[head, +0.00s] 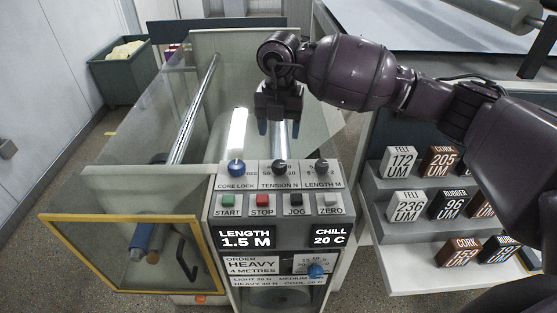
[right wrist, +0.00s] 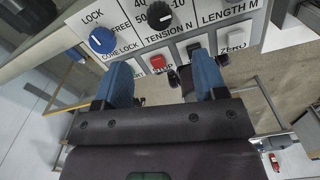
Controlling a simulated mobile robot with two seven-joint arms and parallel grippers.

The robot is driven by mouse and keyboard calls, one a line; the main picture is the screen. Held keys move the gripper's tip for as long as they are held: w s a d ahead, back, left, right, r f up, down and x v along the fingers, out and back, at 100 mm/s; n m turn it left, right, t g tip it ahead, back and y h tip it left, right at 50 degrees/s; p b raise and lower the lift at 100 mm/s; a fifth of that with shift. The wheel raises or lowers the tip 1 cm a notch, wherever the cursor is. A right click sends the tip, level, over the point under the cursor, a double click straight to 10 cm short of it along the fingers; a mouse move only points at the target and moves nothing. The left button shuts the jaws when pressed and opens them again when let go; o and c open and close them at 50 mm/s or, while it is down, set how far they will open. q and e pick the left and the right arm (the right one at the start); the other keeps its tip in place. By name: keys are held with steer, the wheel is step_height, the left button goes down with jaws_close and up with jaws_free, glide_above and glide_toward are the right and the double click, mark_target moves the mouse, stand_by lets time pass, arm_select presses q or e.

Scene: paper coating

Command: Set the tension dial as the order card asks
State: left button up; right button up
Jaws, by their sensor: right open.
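The black tension dial (head: 279,167) is the middle knob on top of the control panel. It also shows at the top of the right wrist view (right wrist: 158,15), with 40 and 50 marks to its left; its exact setting is unclear. The order card (head: 253,265) on the panel's front reads HEAVY, 4 METRES; the small print below is hard to read. My right gripper (head: 279,128) is open and empty, pointing down above and behind the dial, apart from it. In the right wrist view, its blue fingers lie below the dial. My left gripper is out of view.
The blue core lock knob (head: 236,168) and black length knob (head: 321,166) flank the dial. START, STOP (head: 263,201), JOG and ZERO buttons sit in front. Displays read LENGTH 1.5 M and CHILL 20 C. Labelled blocks (head: 400,161) stand on shelves at the right.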

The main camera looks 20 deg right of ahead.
mark_target(279, 164)
step_height(279, 164, down, 9)
steer(key=shift+r+p, duration=0.1)
steer(key=shift+p, duration=0.6)
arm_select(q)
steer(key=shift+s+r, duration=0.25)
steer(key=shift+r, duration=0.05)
arm_select(e)
steer(key=shift+f, duration=0.85)
steer(key=c, duration=0.9)
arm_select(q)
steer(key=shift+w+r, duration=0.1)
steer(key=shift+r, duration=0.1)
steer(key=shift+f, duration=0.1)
